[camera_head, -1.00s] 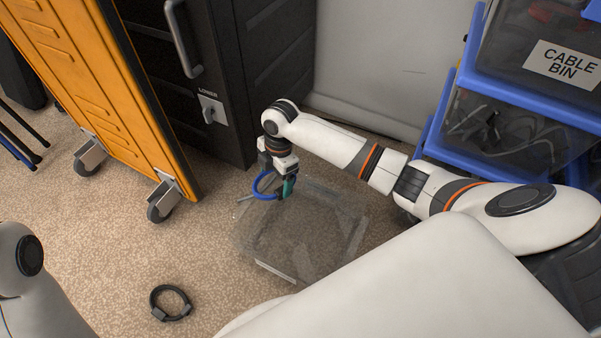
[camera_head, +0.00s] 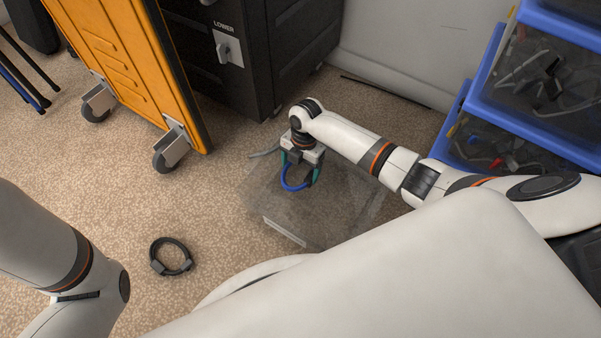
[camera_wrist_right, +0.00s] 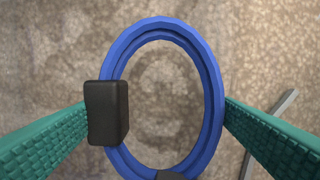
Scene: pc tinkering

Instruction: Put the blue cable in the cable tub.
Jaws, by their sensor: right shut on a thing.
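The blue cable (camera_head: 293,187) is a coiled ring with dark clips. My right gripper (camera_head: 299,174) is shut on it, with a teal finger pressed on each side of the ring. The coil (camera_wrist_right: 213,90) fills the middle of the right wrist view, with carpet visible through it. A clear, see-through tub (camera_head: 338,235) with a white label stands on the carpet, and the gripper and cable appear over it in the head view. I cannot tell how high the cable is relative to the rim. My left arm shows at lower left, but its gripper is out of view.
A coiled black cable (camera_head: 171,257) lies on the carpet left of the tub. An orange wheeled cabinet (camera_head: 125,60) and a black cabinet (camera_head: 245,70) stand behind. Blue-framed clear bins (camera_head: 490,110) with cables are stacked at right. Carpet at left is open.

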